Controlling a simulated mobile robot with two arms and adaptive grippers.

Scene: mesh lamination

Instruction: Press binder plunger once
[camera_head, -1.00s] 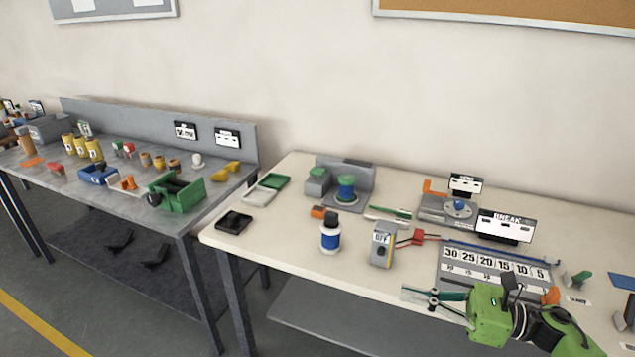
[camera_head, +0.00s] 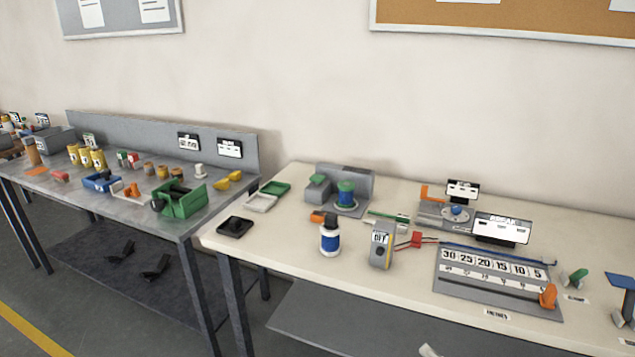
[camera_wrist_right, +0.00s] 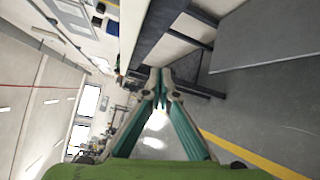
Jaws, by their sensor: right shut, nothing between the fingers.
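A white bottle with a blue band and a dark top (camera_head: 330,237) stands upright on the cream table, with an orange piece beside its top. A blue cylinder with a green cap (camera_head: 346,193) stands in a grey station behind it. No readable label tells which one is the binder plunger. My right gripper (camera_wrist_right: 158,75) shows in the right wrist view, shut and empty, its green fingers meeting at the tips. In the head view only a small pale tip (camera_head: 428,350) shows at the bottom edge, apart from both items. My left gripper is not in view.
A grey box marked OFF (camera_head: 382,245) stands right of the bottle. A black tray (camera_head: 235,227) lies to its left. A number board (camera_head: 490,288) with an orange slider (camera_head: 548,296) lies at the right.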

